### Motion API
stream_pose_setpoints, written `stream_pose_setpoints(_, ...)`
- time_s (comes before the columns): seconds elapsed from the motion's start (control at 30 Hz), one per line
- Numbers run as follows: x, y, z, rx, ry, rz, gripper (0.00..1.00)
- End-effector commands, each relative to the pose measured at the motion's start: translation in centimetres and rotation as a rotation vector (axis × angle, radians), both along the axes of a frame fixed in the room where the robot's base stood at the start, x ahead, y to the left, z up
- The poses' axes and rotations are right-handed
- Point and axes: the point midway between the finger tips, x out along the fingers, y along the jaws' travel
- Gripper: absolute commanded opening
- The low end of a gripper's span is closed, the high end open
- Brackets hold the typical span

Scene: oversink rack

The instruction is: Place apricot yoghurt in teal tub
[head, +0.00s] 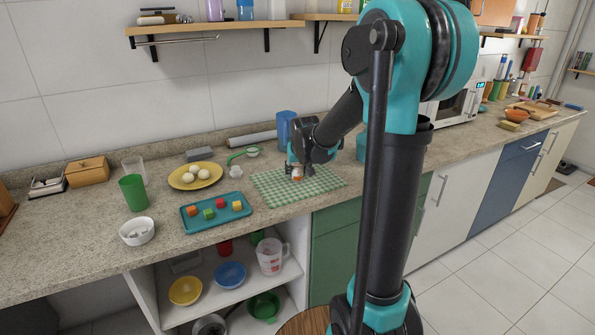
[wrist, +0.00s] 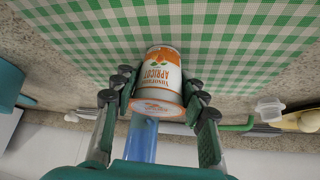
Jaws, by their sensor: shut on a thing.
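The apricot yoghurt (wrist: 163,72) is a white and orange pot lettered APRICOT. My gripper (wrist: 160,92) is shut on it, with fingers on both sides. In the head view the pot (head: 297,177) shows small below my gripper (head: 298,167), over the green checked mat (head: 325,183). I cannot tell whether it touches the mat. A teal container, seemingly the teal tub (head: 361,148), stands right of the mat, partly hidden by my arm. It also shows at the left edge of the wrist view (wrist: 9,86). Its inside is hidden.
A blue tumbler (head: 285,127) stands behind the mat, close to my gripper. Left of the mat are a blue tray (head: 217,222) with coloured cubes, a yellow plate (head: 209,182) with eggs and a green cup (head: 133,193). A wall shelf (head: 215,27) hangs above.

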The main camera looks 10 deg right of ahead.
Motion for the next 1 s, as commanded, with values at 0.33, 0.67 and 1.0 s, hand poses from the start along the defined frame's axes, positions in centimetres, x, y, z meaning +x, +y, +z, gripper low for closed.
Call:
stream_pose_setpoints(0.33,0.0,0.0,-0.1,0.0,0.0,0.0,0.56)
stream_pose_setpoints(0.67,0.0,0.0,-0.1,0.0,0.0,0.0,0.66)
stream_pose_setpoints(1.0,-1.5,0.0,2.2,-0.001,0.0,0.001,0.66)
